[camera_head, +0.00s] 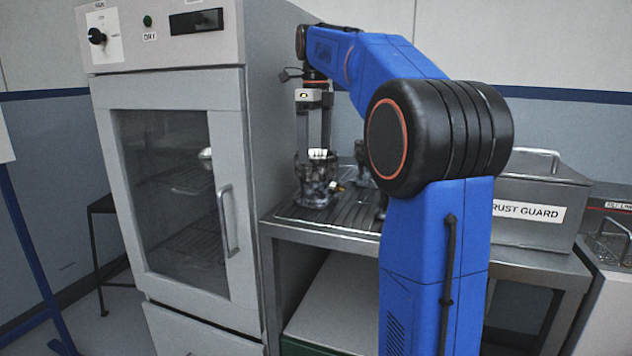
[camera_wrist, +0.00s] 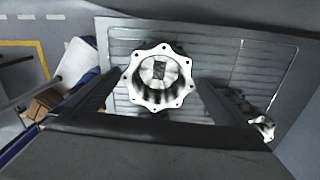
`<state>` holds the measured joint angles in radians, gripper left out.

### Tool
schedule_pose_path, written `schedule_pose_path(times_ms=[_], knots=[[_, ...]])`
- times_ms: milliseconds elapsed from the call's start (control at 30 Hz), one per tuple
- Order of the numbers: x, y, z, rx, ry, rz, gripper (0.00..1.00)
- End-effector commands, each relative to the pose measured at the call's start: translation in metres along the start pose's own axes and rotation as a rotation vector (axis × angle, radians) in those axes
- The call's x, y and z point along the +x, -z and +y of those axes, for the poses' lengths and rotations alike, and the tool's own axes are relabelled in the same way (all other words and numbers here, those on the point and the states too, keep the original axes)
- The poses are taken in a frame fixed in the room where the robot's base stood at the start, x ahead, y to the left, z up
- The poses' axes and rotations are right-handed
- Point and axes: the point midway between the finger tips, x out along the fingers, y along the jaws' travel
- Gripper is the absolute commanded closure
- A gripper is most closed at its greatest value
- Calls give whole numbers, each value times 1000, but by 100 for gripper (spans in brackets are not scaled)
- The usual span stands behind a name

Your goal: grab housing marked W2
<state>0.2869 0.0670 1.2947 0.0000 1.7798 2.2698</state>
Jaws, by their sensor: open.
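A metal housing (camera_head: 316,188) stands upright on the ribbed steel table beside the cabinet. In the wrist view its scalloped, bolt-holed flange (camera_wrist: 134,76) faces me, with a dark patch inside the bore. No W2 mark can be read on it. My gripper (camera_head: 315,152) points down over this housing. Its fingers are apart, one on each side of the housing in the wrist view, with visible gaps. A second housing (camera_wrist: 262,127) lies partly in view at the right of the wrist view. Another housing (camera_head: 363,162) is partly hidden behind my arm in the head view.
The steel table (camera_head: 345,221) has a raised rim. A tall drying cabinet (camera_head: 170,190) with a closed glass door stands close on the left. A grey bin marked RUST GUARD (camera_head: 540,208) is on the right. My arm hides the middle of the table.

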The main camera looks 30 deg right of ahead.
Motion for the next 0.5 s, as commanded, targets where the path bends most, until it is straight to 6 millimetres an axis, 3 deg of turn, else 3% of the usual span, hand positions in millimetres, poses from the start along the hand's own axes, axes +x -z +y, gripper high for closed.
schedule_pose_path(times_ms=[300,500], knots=[[52,1,1,-1,-1,1,0],[64,1,0,-1,-1,1,0]])
